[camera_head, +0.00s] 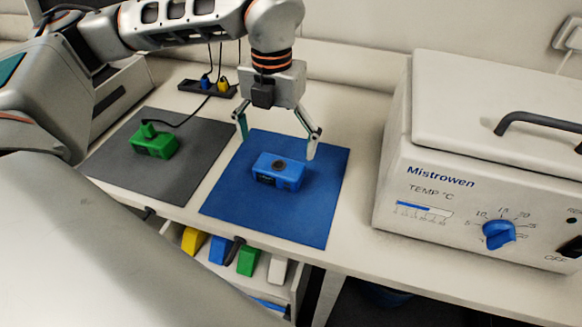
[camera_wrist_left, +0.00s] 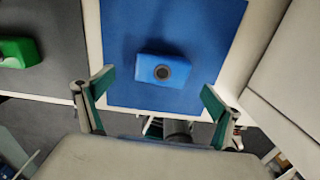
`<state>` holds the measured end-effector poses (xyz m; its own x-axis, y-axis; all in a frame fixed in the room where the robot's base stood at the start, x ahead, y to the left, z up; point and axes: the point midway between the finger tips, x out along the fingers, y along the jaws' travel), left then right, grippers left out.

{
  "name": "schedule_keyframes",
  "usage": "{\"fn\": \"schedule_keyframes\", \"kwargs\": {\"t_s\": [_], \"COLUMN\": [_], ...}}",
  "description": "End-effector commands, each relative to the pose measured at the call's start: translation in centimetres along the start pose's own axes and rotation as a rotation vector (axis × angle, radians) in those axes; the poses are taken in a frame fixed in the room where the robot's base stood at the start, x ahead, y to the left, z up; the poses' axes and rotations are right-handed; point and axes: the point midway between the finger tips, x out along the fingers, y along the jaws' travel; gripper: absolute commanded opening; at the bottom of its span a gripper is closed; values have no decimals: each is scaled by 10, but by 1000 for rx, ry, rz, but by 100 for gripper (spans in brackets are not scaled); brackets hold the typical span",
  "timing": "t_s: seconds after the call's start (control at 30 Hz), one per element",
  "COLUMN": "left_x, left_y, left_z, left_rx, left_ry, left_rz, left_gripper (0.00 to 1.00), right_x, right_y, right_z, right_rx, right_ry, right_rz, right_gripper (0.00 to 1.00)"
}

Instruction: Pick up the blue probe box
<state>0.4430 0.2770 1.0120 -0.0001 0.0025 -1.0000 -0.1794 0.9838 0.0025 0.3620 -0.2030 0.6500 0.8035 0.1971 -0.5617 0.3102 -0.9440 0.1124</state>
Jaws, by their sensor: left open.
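The blue probe box (camera_head: 279,171) sits on the blue mat (camera_head: 320,215) and has a dark round spot on its top. In the left wrist view the blue probe box (camera_wrist_left: 163,70) lies ahead of the fingers, between their lines. My left gripper (camera_head: 279,147) points down above the far part of the blue mat, its two fingers spread wide and empty. It also shows in the left wrist view (camera_wrist_left: 155,95) with its fingers apart. No finger appears to touch the box. My right gripper is not in view.
A green box (camera_head: 153,142) with a cable stands on a grey mat (camera_head: 185,180) to the left. A white Mistrowen device (camera_head: 470,190) stands at the right. A black socket strip (camera_head: 207,88) lies behind. An open drawer (camera_head: 236,258) below the front edge holds several coloured items.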

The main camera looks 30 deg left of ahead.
Motion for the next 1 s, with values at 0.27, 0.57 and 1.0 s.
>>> {"fn": "schedule_keyframes", "kwargs": {"t_s": [0.27, 0.57, 1.0], "left_x": [28, 67, 75], "left_y": [-1, -7, -7], "left_z": [-2, -4, -4], "left_rx": [1, 1, 2], "left_ry": [3, 3, 1], "left_rz": [0, 0, -2], "left_gripper": [92, 92, 66], "right_x": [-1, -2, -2], "right_y": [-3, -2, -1], "right_z": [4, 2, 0], "right_rx": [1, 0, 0], "right_ry": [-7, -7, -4], "right_rz": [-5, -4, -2], "right_gripper": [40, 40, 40]}}
